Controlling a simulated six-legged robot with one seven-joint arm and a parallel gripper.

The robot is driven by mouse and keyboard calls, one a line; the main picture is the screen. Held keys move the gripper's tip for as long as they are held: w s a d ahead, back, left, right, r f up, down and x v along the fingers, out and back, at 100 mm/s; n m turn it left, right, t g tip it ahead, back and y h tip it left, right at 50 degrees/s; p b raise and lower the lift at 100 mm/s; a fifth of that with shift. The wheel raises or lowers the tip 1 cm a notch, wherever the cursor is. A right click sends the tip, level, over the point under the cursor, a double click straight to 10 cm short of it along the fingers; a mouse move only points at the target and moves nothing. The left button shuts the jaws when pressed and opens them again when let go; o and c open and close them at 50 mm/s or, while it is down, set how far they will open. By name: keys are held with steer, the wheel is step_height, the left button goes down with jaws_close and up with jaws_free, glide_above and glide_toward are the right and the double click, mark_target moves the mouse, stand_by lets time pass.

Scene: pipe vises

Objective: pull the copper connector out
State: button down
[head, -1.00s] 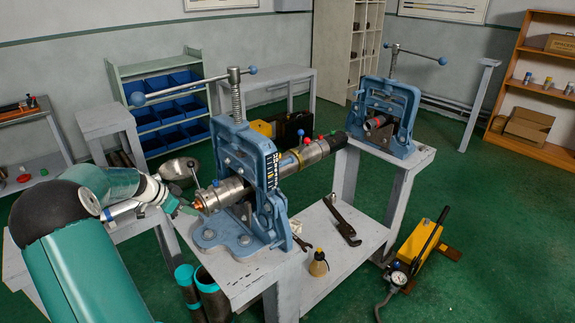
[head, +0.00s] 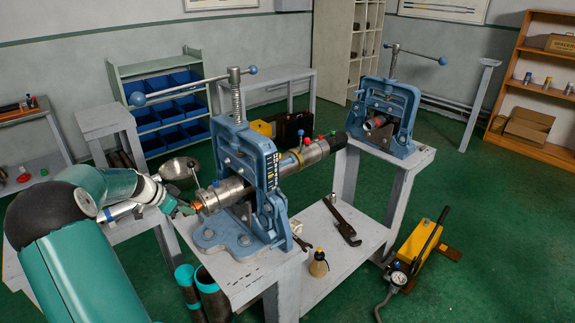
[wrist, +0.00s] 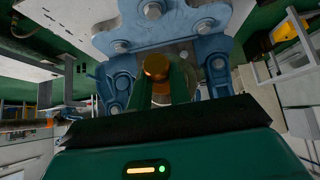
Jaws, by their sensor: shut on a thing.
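The copper connector (head: 197,206) is at the left end of the steel pipe assembly (head: 228,191), which is clamped in the near blue vise (head: 247,160). In the wrist view the connector (wrist: 156,67) shows as a round copper end between the two green fingers of my gripper (wrist: 160,88). My gripper (head: 187,209) is shut on the connector at the pipe's end. How far the connector sits inside the pipe is hidden.
A second blue vise (head: 390,110) stands on the far end of the grey bench. A wrench (head: 342,222) and a small bottle (head: 318,264) are on its lower shelf. Dark pipes (head: 205,295) stand on the floor by the bench's front.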

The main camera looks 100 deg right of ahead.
steer(key=shift+w+a, duration=0.2)
steer(key=shift+w, duration=0.1)
steer(key=shift+w+a, duration=0.5)
steer(key=shift+w, duration=0.35)
steer(key=shift+w+a, duration=0.5)
steer(key=shift+w, duration=0.35)
steer(key=w+a+r+t+y, duration=0.1)
steer(key=w+r+t+y, duration=0.1)
steer(key=t+y, duration=0.2)
steer(key=w+a+r+t+y, duration=0.1)
steer(key=t+y, duration=0.4)
steer(key=t, duration=0.6)
steer(key=shift+w+a+r, duration=0.25)
steer(key=shift+w+r, duration=0.4)
steer(key=shift+r, duration=0.35)
